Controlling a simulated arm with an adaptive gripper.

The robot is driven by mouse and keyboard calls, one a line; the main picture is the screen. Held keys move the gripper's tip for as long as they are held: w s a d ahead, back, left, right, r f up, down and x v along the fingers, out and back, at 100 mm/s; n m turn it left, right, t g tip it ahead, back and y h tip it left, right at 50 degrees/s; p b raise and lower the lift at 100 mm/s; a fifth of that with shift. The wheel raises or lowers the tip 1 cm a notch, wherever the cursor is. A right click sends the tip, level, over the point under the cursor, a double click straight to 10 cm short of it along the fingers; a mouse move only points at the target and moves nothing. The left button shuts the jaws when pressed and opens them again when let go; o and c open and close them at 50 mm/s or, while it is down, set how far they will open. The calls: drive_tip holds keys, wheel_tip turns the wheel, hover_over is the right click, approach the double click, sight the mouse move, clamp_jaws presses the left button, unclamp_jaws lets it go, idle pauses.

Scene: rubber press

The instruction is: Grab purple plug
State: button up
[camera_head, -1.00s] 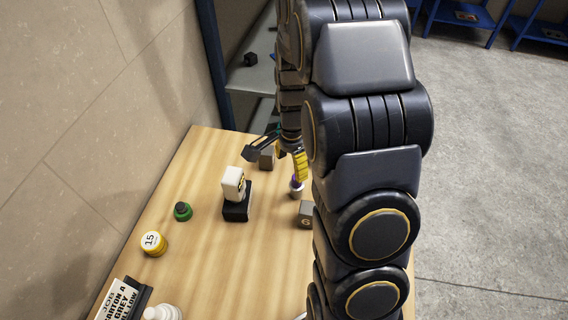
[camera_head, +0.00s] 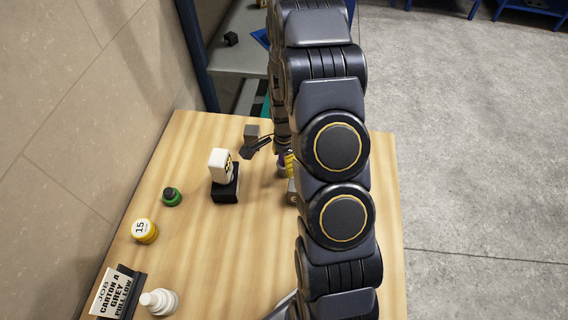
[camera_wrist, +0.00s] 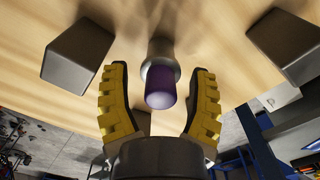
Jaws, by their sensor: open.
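The purple plug (camera_wrist: 160,88) shows in the wrist view, its purple end pointing toward the camera and its grey metal base (camera_wrist: 160,52) behind it on the wooden table. My gripper (camera_wrist: 159,95) is open, with one yellow ribbed finger on each side of the plug and a gap on both sides. The plug is mostly hidden behind my arm in the head view. There, my gripper (camera_head: 272,155) shows in part, low over the table's far half.
Grey blocks (camera_wrist: 76,52) and (camera_wrist: 288,46) stand on either side of the plug. In the head view, a white block on a black stand (camera_head: 224,188), a green knob (camera_head: 171,197), a yellow weight (camera_head: 145,231), a white stepped piece (camera_head: 160,302) and a job sign (camera_head: 116,292) stand left.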

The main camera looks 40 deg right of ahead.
drive_tip(key=c, duration=0.9)
